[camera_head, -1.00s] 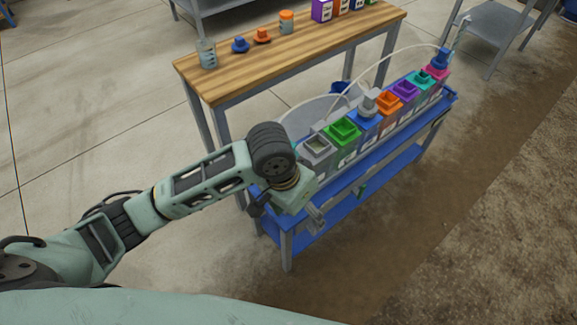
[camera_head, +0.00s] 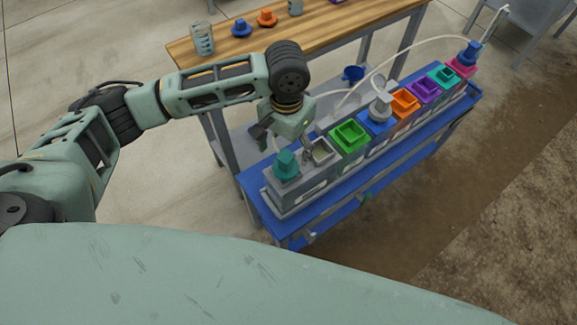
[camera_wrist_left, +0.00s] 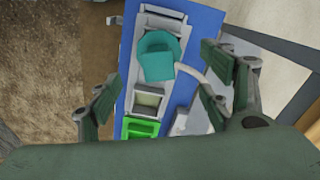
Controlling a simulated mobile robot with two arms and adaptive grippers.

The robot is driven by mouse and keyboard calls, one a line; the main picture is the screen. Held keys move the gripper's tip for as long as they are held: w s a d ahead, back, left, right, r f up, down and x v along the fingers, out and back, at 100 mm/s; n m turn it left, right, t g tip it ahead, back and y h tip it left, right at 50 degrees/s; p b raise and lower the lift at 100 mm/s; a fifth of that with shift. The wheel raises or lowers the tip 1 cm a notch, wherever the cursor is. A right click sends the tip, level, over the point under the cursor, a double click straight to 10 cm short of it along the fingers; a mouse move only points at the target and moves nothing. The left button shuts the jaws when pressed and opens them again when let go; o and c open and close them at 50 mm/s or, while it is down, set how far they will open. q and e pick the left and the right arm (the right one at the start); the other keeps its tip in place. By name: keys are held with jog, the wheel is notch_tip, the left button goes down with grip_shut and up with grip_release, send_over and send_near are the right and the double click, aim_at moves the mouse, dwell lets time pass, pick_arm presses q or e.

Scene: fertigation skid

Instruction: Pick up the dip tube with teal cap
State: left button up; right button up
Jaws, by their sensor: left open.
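The teal cap (camera_head: 286,163) of the dip tube sits on a grey container at the near left end of the row on the blue bench. In the left wrist view the teal cap (camera_wrist_left: 158,57) shows from above, with a pale hose at its side. Its tube below the cap is hidden. My left gripper (camera_head: 286,146) is just above and behind the cap in the head view. In the left wrist view my left gripper (camera_wrist_left: 156,90) is open and empty, its fingers wide apart, with the cap beyond the fingertips. My right gripper is not in view.
Beside the cap is a grey open-topped container (camera_head: 322,152), then a green one (camera_head: 349,136) and several more along the blue bench (camera_head: 335,207). A pale hose arches over the row. A wooden table (camera_head: 330,27) with blue and orange caps stands behind.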

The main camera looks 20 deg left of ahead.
aim_at(286, 157)
pick_arm(q)
jog(key=f, duration=0.1)
jog(key=s+f, duration=0.1)
jog(key=f, duration=0.1)
jog(key=shift+f, duration=0.2)
notch_tip(286, 157, down, 2)
jog(key=shift+f, duration=0.45)
jog(key=c, duration=1.5)
jog(key=shift+w, duration=0.1)
jog(key=shift+c, duration=1.4)
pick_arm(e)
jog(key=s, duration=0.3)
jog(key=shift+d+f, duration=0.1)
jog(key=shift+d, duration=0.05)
